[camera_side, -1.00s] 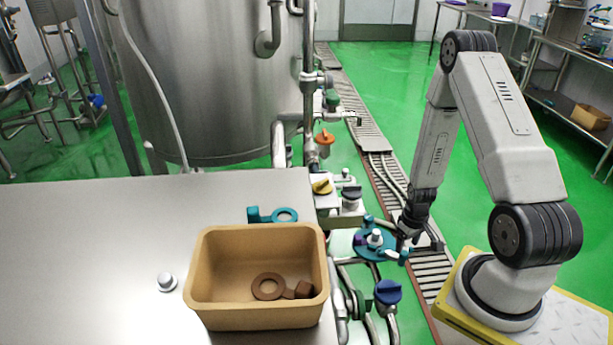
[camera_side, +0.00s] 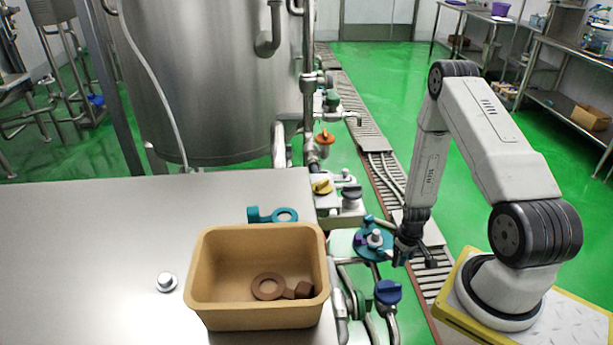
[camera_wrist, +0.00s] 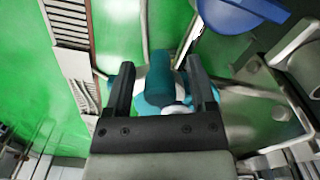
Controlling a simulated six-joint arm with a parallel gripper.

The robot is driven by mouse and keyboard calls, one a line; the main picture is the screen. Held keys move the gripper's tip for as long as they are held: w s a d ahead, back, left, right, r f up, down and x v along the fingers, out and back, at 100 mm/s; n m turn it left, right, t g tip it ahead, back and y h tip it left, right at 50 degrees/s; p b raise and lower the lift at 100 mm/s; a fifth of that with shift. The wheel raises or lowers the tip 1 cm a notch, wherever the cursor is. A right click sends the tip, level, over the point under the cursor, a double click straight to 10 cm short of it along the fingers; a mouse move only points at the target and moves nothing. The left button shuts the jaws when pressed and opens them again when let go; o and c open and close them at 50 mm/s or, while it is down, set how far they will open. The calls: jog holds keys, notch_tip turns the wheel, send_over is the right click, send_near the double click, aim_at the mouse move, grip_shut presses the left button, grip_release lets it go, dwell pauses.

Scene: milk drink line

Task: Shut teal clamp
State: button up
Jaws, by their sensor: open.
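The teal clamp (camera_side: 372,243) sits on the pipework just right of the steel table, with a pale knob at its middle. My gripper (camera_side: 402,260) is at its right side, pointing down, and covers the clamp's right part. In the wrist view, a teal piece of the clamp (camera_wrist: 158,82) lies between the two dark fingers of my gripper (camera_wrist: 158,75). The fingers are apart, one on each side of the piece. I cannot tell whether either finger touches it.
A blue knob (camera_side: 388,291) stands in front of the clamp and shows close by in the wrist view (camera_wrist: 245,15). Yellow (camera_side: 321,187) and grey (camera_side: 351,191) valve knobs stand behind. A tan bin (camera_side: 205,282) and loose teal ring piece (camera_side: 285,215) are on the table.

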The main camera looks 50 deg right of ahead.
grip_shut()
dwell(1.4)
